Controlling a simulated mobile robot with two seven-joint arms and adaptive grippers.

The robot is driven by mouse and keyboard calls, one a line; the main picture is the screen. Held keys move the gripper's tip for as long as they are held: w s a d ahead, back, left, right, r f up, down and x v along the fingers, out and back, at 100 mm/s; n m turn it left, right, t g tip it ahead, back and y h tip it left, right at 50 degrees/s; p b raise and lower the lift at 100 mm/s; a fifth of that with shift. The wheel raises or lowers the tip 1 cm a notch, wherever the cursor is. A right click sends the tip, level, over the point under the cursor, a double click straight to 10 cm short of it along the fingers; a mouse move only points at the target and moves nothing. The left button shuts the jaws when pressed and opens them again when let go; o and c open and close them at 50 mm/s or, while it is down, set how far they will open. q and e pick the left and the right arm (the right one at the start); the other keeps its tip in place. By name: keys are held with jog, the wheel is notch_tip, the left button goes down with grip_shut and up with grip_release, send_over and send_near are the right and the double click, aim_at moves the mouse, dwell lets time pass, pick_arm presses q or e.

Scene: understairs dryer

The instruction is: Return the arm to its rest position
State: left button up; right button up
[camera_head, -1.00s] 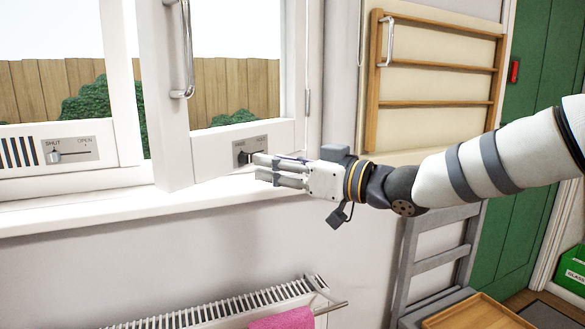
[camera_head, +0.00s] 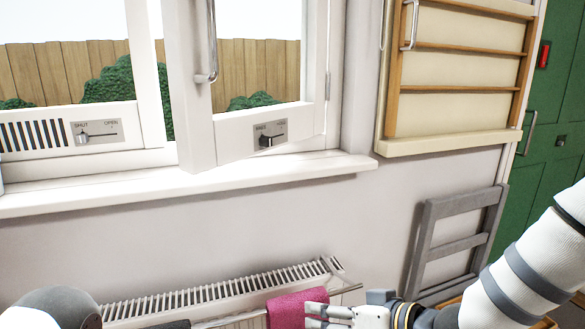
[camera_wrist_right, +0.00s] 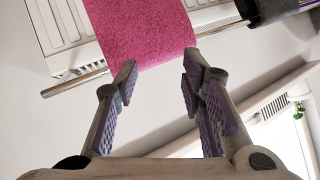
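My right gripper (camera_head: 312,312) is low at the bottom edge of the head view, in front of the pink towel (camera_head: 286,308). In the right wrist view my right gripper (camera_wrist_right: 158,80) is open and empty, its two purple-padded fingers apart below the pink towel (camera_wrist_right: 143,30). My right arm (camera_head: 530,270) comes in from the lower right, bent downward. My left gripper is out of view; only a rounded arm part of mine shows at the lower left.
The radiator (camera_head: 225,295) with its towel rail is close to my right gripper. Above are the window sill (camera_head: 180,188) and a tilted window pane with a slider (camera_head: 268,140). A folded grey frame (camera_head: 455,245) leans on the wall at right, below a wooden rack (camera_head: 455,92).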

jog(key=s+d+f+m+g+h, duration=0.2)
jog(key=s+d+f+g, duration=0.1)
jog(key=s+f, duration=0.6)
jog(key=s+d+f+m+g+h, duration=0.1)
jog(key=s+d+f+g+h, duration=0.15)
jog(key=s+f, duration=0.7)
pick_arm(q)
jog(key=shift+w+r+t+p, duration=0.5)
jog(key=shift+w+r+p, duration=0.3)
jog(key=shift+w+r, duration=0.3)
pick_arm(e)
jog(key=s+d+g+h, duration=0.2)
jog(key=s+d, duration=0.2)
jog(key=s, duration=0.8)
jog(key=s+d+m+g+h, duration=0.1)
jog(key=s+d, duration=0.4)
jog(key=s, duration=0.7)
jog(key=shift+d+f+g+h, duration=0.15)
jog(key=shift+f+g+h, duration=0.4)
jog(key=shift+g, duration=0.6)
jog(key=shift+r, duration=0.15)
